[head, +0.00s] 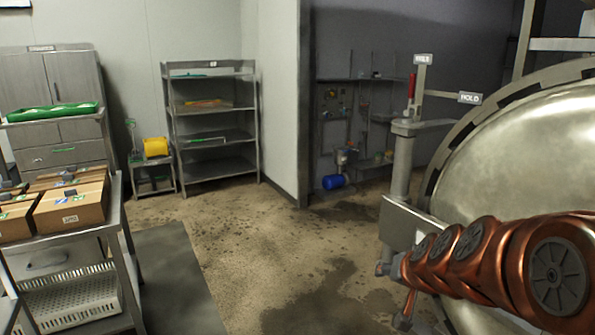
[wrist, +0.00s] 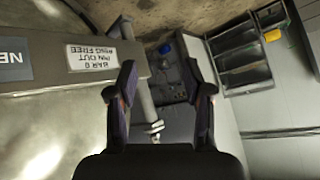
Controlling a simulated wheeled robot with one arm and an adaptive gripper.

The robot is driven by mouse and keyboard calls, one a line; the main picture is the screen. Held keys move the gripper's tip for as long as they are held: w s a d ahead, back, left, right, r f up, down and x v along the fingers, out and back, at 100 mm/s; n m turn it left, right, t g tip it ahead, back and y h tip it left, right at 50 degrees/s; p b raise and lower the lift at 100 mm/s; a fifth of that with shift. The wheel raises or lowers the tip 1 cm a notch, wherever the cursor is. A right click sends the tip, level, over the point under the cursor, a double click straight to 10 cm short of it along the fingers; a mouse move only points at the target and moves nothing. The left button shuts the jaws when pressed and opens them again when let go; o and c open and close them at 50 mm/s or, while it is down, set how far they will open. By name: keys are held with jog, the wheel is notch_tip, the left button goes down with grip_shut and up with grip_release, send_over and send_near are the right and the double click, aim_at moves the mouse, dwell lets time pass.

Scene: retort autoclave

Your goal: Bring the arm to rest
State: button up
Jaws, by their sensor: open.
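My copper-coloured arm (head: 490,255) reaches in from the lower right of the head view, in front of the big round metal retort door (head: 520,150). In the wrist view my gripper (wrist: 160,85) has its two dark fingers spread apart, with nothing between them. The wrist picture is upside down. A grey bar with a white label (wrist: 92,56), reading about bar 0, pin out and ring free, lies just left of the fingers. I cannot tell whether the left finger touches it. In the head view my gripper is hard to make out beyond the arm.
A post with a red handle (head: 412,86) and a HOLD sign (head: 469,98) stands beside the door. A cart with cardboard boxes (head: 72,207) is at the left. A shelf rack (head: 212,120) and a blue motor (head: 333,182) stand farther back. The stained middle floor is clear.

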jog(key=s+a+f+n+g+y, duration=0.1)
jog(key=s+a+f+g, duration=0.2)
jog(key=s, duration=0.6)
jog(key=s+a+f+n+g+y, duration=0.1)
jog(key=s+a+f+n+g, duration=0.15)
jog(key=s, duration=0.55)
jog(key=s+d+f+g+h, duration=0.1)
jog(key=s+g, duration=0.1)
jog(key=s, duration=0.7)
jog(key=s+d+g+h, duration=0.1)
jog(key=s+g, duration=0.2)
jog(key=s, duration=0.5)
jog(key=shift+s+d+f+g, duration=0.25)
jog(key=shift+s+f+g, duration=0.1)
jog(key=shift+c, duration=0.9)
